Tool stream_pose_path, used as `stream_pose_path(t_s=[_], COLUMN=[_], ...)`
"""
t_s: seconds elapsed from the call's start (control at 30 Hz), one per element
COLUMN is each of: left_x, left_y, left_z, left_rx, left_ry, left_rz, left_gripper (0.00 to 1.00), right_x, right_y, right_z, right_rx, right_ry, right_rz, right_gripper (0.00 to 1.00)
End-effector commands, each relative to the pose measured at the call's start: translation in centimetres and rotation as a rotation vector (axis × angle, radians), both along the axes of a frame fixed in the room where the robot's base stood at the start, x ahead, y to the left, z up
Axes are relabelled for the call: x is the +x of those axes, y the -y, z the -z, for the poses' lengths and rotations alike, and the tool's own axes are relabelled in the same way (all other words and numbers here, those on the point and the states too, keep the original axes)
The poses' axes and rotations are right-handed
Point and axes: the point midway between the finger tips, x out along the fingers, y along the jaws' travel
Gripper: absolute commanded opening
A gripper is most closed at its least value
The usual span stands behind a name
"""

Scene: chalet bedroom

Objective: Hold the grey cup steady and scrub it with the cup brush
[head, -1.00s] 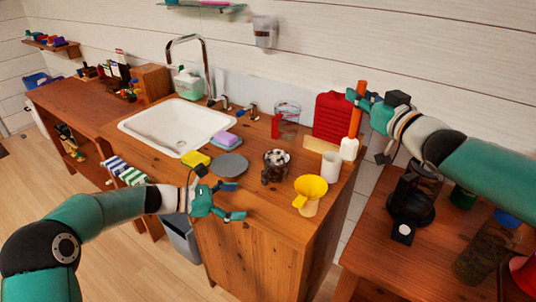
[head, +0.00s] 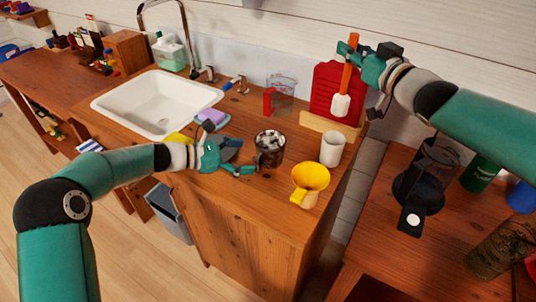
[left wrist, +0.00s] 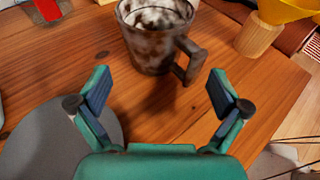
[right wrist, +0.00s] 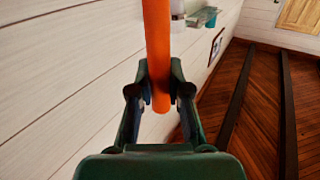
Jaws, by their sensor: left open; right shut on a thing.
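The grey cup (head: 270,150), mottled with brown stains, stands upright on the wooden counter. It also shows in the left wrist view (left wrist: 150,38), its handle toward the lower right. My left gripper (head: 245,157) is open beside the cup, its fingers pointing at it. In the left wrist view the cup is ahead of the fingertips (left wrist: 160,82), not between them. My right gripper (head: 352,57) is shut on the orange handle of the cup brush (head: 346,78). The brush hangs head down, its white head above the counter, apart from the cup. The right wrist view shows the handle (right wrist: 157,40).
A yellow funnel (head: 310,177) on a wooden stand and a white cup (head: 332,148) stand right of the grey cup. A glass jug (head: 282,95) and red board (head: 325,88) are behind. The sink (head: 120,103) and sponge (head: 212,117) lie left.

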Motion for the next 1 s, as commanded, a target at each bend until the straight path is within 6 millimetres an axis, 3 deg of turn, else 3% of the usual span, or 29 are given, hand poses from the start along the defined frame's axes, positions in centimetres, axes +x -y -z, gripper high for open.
stream_pose_path(t_s=[0.33,0.83,1.0], left_x=[1.2,1.6,1.6], left_y=[4.3,5.3,5.3], left_z=[1.3,1.6,1.6], left_rx=[0.001,0.000,0.000], left_ry=[0.001,0.000,0.001], left_rz=[0.007,0.006,0.007], left_gripper=[1.00,1.00,0.72], right_x=[-0.1,-0.1,-0.2], right_y=[0.4,0.4,0.4], right_z=[0.6,0.6,0.6], right_rx=[0.000,0.000,0.000], right_ry=[0.000,0.000,0.000], right_rz=[0.006,0.007,0.007], right_gripper=[0.00,0.00,0.00])
